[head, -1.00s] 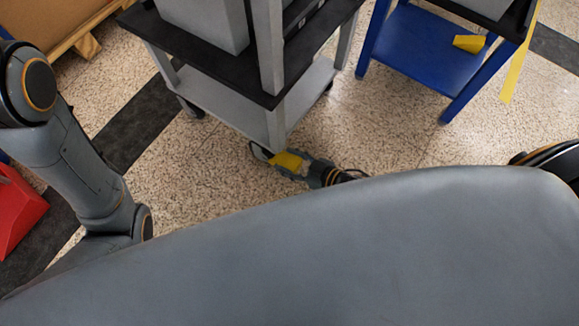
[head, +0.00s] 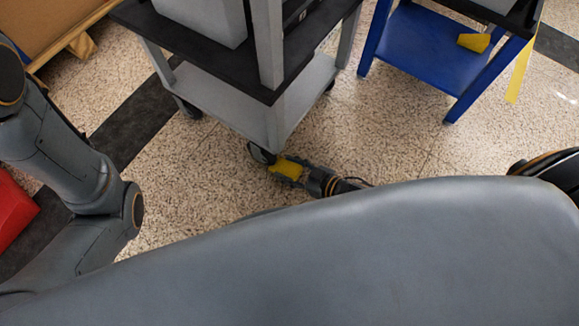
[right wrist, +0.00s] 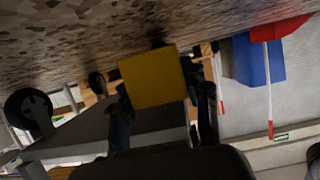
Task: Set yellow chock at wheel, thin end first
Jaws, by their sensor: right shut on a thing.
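A yellow chock (head: 285,168) is in my right gripper (head: 284,171), low near the floor. The gripper is shut on it. The chock is right beside the black caster wheel (head: 261,153) at the near corner of the grey cart; I cannot tell whether they touch. In the right wrist view, the yellow chock (right wrist: 152,78) shows as a blunt face between the two fingers, and its thin end is hidden. My left arm comes in at the left of the head view, but its gripper is not in view.
The grey cart (head: 205,88) stands above the wheel, with a black upper shelf. To its right, a blue cart (head: 425,50) bears another yellow block (head: 474,42). A red object (head: 14,208) lies at the left edge. The speckled floor right of the gripper is clear.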

